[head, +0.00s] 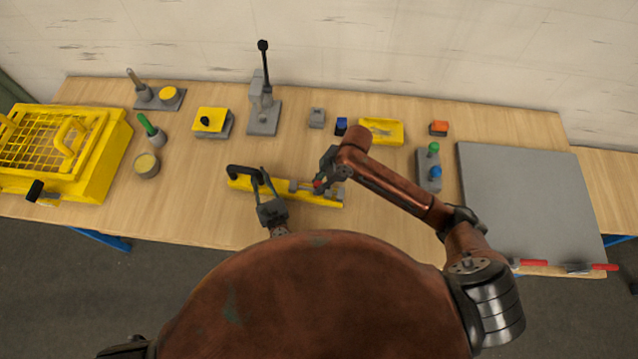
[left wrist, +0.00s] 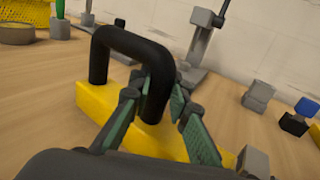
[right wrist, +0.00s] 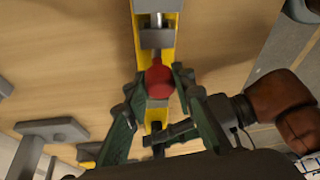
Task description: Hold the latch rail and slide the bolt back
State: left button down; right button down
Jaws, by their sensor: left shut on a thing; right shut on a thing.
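The yellow latch rail (head: 245,184) lies on the wooden table in front of my body, with a black arched handle (head: 243,171) at its left end. My left gripper (head: 268,196) is shut on the right leg of the handle; the left wrist view shows its pads either side of the black handle (left wrist: 157,85). My right gripper (head: 325,182) is shut on the red knob (right wrist: 159,82) of the bolt, which shows between the fingers in the right wrist view. The grey bolt (right wrist: 157,40) runs through grey brackets along the rail. My right gripper partly hides the knob in the head view.
A yellow mesh-topped box (head: 100,165) stands at the left. A lever press (head: 263,115), a small grey block (head: 317,117) and a yellow tray (head: 384,131) stand behind the rail. A button post (head: 428,170) and a large grey plate (head: 525,200) are at the right.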

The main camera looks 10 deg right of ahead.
jog(key=a, duration=0.1)
jog(key=w+a, duration=0.1)
jog(key=a, duration=0.1)
jog(key=w+a, duration=0.1)
jog(key=shift+a, duration=0.35)
pick_arm(q)
jog(key=shift+d, duration=0.1)
pick_arm(e)
jog(key=c, duration=1.6)
grip_release()
jog(key=shift+d, duration=0.1)
jog(key=v, duration=1.2)
